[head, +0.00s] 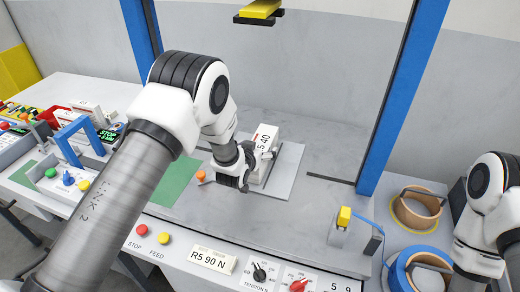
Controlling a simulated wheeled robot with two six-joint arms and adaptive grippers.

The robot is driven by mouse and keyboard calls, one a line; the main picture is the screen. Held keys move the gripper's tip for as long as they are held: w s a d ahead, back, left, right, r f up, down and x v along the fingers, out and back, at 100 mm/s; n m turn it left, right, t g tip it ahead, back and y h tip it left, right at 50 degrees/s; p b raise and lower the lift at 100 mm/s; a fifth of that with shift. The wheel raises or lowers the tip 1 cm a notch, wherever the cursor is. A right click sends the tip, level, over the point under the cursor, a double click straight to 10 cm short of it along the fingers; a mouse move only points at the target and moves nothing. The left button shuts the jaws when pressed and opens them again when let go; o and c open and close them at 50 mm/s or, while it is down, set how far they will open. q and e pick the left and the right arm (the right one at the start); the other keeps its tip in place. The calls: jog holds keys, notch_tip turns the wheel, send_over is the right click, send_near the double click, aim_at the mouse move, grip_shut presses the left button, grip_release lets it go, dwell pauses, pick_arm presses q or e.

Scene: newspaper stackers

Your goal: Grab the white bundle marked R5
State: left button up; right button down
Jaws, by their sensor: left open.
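A white bundle (267,136) stands on a light grey plate (288,172) in the middle of the grey worktop. Its visible face reads "5 40"; the front of the marking is hidden by my gripper. My left gripper (245,170) is open, at the left side of the bundle and close against it in the picture. I cannot tell whether a finger touches it. My right arm shows at the right edge, but its gripper is out of view.
Blue posts (398,105) frame the worktop. A yellow-and-black part (260,10) hangs above. A front panel holds buttons, knobs and an "R5 90 N" label (212,260). Brown (416,208) and blue (418,268) rolls stand right. A green mat (172,180) lies left, near a control console.

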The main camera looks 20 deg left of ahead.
pick_arm(q)
jog(key=shift+w+f, duration=0.1)
jog(key=shift+w, duration=0.1)
jog(key=shift+s, duration=0.1)
jog(key=c, duration=1.9)
jog(key=shift+r, duration=0.2)
